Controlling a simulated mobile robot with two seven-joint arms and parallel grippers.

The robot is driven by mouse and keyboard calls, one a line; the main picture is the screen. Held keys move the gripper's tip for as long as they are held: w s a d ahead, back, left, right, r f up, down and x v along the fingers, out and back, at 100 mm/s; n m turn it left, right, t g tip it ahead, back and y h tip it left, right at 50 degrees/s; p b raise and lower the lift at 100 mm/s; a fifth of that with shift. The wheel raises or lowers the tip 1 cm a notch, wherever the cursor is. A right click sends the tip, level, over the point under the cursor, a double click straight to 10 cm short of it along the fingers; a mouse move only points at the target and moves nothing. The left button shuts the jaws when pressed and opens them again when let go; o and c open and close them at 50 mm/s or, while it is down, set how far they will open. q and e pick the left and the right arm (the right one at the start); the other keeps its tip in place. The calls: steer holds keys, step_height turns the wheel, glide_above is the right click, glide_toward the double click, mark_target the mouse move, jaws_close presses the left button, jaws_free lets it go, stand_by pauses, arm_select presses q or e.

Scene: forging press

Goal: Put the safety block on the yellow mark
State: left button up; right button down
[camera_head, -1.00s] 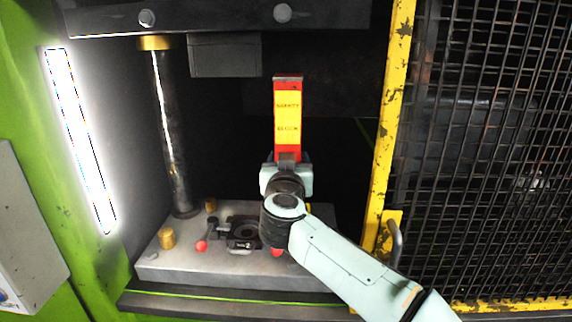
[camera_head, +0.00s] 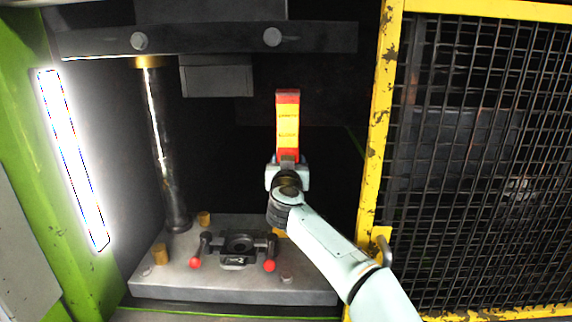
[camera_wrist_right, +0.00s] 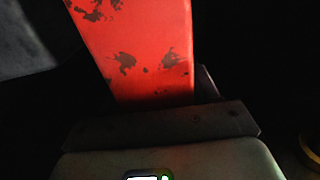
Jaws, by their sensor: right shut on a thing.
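The safety block (camera_head: 288,122) is a tall red bar with a yellow lettered face, upright in the head view. My right gripper (camera_head: 288,160) is shut on its lower end and holds it up inside the press opening. In the right wrist view the block (camera_wrist_right: 138,50) shows as a worn red face rising from the gripper (camera_wrist_right: 160,125). My left gripper is not in view.
The grey press bed (camera_head: 210,288) carries a black die (camera_head: 238,246) with red-knobbed handles and brass posts. A steel column (camera_head: 166,150) stands left. The dark ram block (camera_head: 217,77) hangs above. A yellow-framed mesh guard (camera_head: 470,160) stands right, close to my arm.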

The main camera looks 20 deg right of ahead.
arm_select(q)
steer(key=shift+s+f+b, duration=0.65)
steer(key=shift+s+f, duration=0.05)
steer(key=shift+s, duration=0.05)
arm_select(e)
steer(key=w+f, duration=0.1)
steer(key=f, duration=0.2)
steer(key=w+d+f, duration=0.1)
steer(key=shift+w+f, duration=0.3)
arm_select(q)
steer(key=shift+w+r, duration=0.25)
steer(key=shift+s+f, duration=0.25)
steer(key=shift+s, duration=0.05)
arm_select(e)
steer(key=shift+a+f, duration=0.1)
steer(key=shift+f, duration=0.55)
